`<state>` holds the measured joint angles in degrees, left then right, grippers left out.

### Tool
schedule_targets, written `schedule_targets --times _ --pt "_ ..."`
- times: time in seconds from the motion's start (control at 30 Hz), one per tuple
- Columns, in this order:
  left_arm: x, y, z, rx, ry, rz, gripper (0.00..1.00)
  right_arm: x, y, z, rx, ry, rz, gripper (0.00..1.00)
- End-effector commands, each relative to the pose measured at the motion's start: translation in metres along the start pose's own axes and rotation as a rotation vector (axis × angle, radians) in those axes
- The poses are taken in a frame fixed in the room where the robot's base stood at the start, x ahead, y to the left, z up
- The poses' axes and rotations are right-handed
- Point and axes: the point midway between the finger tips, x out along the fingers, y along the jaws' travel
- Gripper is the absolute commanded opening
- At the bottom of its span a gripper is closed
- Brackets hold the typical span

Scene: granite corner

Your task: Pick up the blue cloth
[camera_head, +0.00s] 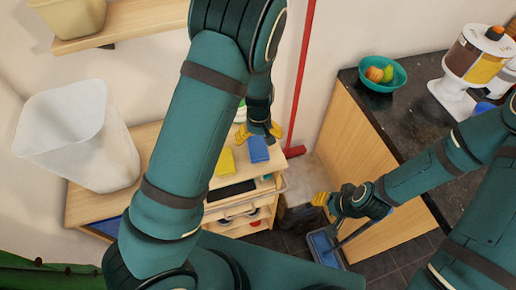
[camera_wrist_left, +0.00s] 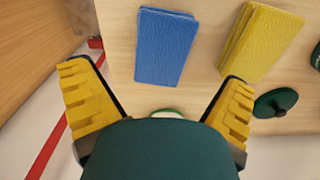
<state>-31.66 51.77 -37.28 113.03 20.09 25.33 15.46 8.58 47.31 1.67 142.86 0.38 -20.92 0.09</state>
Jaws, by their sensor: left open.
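The blue cloth (camera_head: 258,149) is a folded rectangle lying flat on the wooden shelf top. It also shows in the left wrist view (camera_wrist_left: 165,47), at the upper middle. My left gripper (camera_head: 260,132) is open and empty, above the shelf top beside the cloth. In the left wrist view, its yellow-padded fingers (camera_wrist_left: 156,82) are spread wide, with the cloth beyond them and between their directions. I see no contact with the cloth. My right gripper (camera_head: 326,200) hangs low near the counter's side; its opening is too small to make out.
A yellow cloth (camera_wrist_left: 259,40) lies right of the blue one in the wrist view, with a dark green round lid (camera_wrist_left: 275,102) near it. A white bin (camera_head: 75,135) stands on the shelf's left. A red pole (camera_head: 303,70) leans behind. The black counter (camera_head: 415,120) is on the right.

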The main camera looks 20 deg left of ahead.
Motion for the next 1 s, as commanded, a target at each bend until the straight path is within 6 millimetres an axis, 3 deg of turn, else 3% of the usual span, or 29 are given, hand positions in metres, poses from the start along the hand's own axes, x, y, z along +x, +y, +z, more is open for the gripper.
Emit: schedule_targets --times 0.27,0.53,0.87,1.0 --pt "0.021 -0.001 -0.001 -0.001 0.0 0.0 1.0 0.002 0.001 0.0 0.0 0.0 0.001 0.44" --pt "0.058 -0.002 -0.004 -0.001 -0.001 -0.001 1.0 0.005 0.002 0.001 0.0 0.0 0.001 0.44" --pt "0.064 -0.002 -0.004 0.0 0.001 0.001 1.0 0.005 0.002 0.001 0.0 0.0 0.001 0.44" --pt "0.064 -0.002 -0.004 0.0 0.001 0.001 0.54 0.005 0.002 0.001 0.0 0.0 0.001 0.44"
